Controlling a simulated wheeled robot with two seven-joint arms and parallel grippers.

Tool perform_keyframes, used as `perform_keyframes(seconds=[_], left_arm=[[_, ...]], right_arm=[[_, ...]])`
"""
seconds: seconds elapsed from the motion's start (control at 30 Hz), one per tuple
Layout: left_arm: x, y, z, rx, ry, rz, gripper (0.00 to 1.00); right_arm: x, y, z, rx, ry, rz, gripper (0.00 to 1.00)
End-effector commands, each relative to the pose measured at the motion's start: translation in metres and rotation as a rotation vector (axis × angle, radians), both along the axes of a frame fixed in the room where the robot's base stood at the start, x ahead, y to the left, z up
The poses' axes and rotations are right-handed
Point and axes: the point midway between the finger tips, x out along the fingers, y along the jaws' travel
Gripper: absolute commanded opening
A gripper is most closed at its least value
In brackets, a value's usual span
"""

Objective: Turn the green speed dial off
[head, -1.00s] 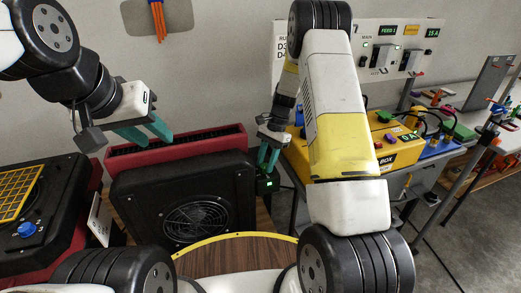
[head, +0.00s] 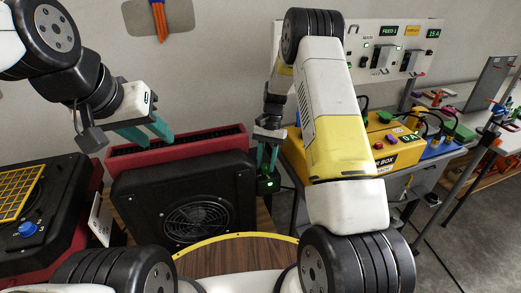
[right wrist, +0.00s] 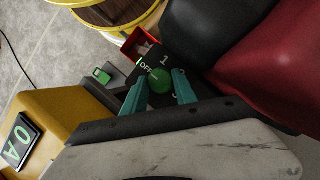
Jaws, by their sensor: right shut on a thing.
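The green speed dial (right wrist: 160,81) is a round knob on a dark panel in the right wrist view, beside the printed marks "OFF" and "1". My right gripper (right wrist: 158,88) has its two teal fingers on either side of the dial, shut on it. I cannot tell for certain which mark the dial points to. In the head view my right gripper (head: 267,160) reaches down to the small dark control box (head: 267,186) beside the black fan unit. My left gripper (head: 145,130) is open and empty above the left part of the fan unit.
The black fan unit (head: 150,195) stands before a red-framed unit (head: 185,147). A yellow power box (head: 400,155) with a lit display stands to the right. A black machine with a blue knob (head: 28,229) is at the left. My right arm covers part of the right side.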

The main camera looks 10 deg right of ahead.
Motion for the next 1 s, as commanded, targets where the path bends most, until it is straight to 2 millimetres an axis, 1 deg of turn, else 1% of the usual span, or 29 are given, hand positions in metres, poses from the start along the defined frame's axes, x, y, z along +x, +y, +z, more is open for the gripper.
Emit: perform_keyframes(seconds=[0.17,0.2,0.27,0.3,0.67,0.77,1.0], left_arm=[[0.000,0.000,0.000,0.000,0.000,0.000,0.36],[0.000,0.000,0.000,0.000,0.000,0.000,0.36],[0.000,0.000,0.000,0.000,0.000,0.000,0.36],[0.000,0.000,0.000,0.000,0.000,0.000,0.36],[0.000,0.000,0.000,0.000,0.000,0.000,0.36],[0.000,0.000,0.000,0.000,0.000,0.000,0.36],[0.000,0.000,0.000,0.000,0.000,0.000,0.36]], right_arm=[[0.000,0.000,0.000,0.000,0.000,0.002,0.00],[0.000,0.000,0.000,0.000,0.000,0.002,0.36],[0.000,0.000,0.000,0.000,0.000,0.001,0.47],[0.000,0.000,0.000,0.000,0.000,0.001,0.55],[0.001,-0.001,0.003,0.000,-0.001,0.000,0.55],[0.006,-0.002,0.013,-0.001,-0.003,0.000,0.55],[0.020,-0.010,0.051,0.000,-0.003,0.001,0.55]])
